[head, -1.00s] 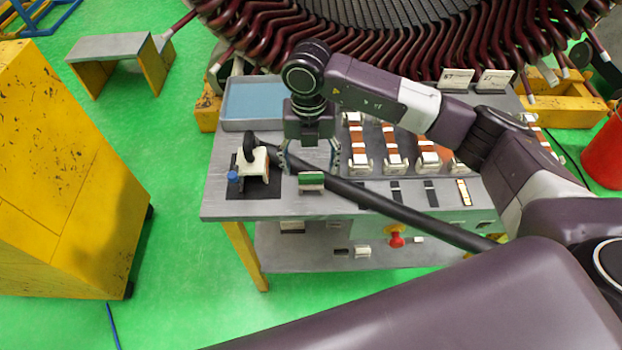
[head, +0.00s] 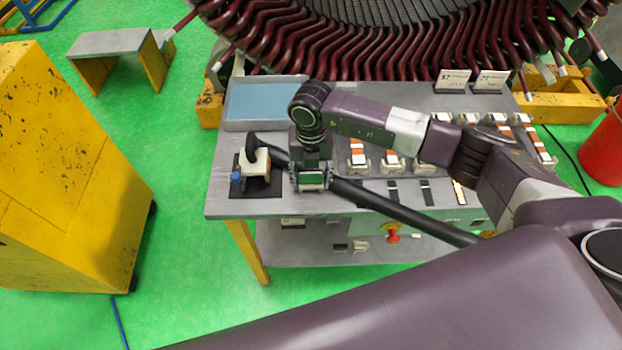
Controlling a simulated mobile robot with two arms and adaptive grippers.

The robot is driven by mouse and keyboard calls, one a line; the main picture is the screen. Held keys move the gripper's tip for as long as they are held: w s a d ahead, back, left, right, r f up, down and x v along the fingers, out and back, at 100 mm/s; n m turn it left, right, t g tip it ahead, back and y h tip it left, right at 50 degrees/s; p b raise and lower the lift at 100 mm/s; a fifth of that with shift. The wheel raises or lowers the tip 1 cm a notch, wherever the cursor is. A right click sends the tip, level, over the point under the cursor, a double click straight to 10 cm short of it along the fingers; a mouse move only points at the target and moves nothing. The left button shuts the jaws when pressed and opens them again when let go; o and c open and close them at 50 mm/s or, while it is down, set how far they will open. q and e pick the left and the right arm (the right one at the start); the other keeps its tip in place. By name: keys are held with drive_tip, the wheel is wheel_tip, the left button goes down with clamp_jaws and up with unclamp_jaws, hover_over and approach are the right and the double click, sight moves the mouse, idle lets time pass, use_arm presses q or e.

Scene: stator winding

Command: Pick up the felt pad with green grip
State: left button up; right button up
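The felt pad with green grip (head: 311,178) stands near the front edge of the grey worktable, left of its middle. My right gripper (head: 311,183) points down over it. Its fingers are drawn in at the left and right ends of the green grip and look shut on it. The pad's lower part is mostly hidden, and it seems to be at table height. My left gripper is not in view.
A white tool with a black hose (head: 400,213) sits just left of the gripper, beside a blue knob (head: 236,178). The hose passes close behind the pad. A blue tray (head: 265,101) lies at the back left. Copper-coloured parts in holders (head: 391,152) stand to the right.

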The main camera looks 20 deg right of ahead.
sight(311, 174)
drive_tip(key=c, duration=0.6)
drive_tip(key=shift+r, duration=0.1)
drive_tip(key=shift+c, duration=0.2)
drive_tip(key=shift+w+r, duration=0.1)
drive_tip(key=shift+r, duration=0.45)
wheel_tip(311, 174, up, 19)
drive_tip(key=b, duration=0.5)
drive_tip(key=shift+b, duration=0.3)
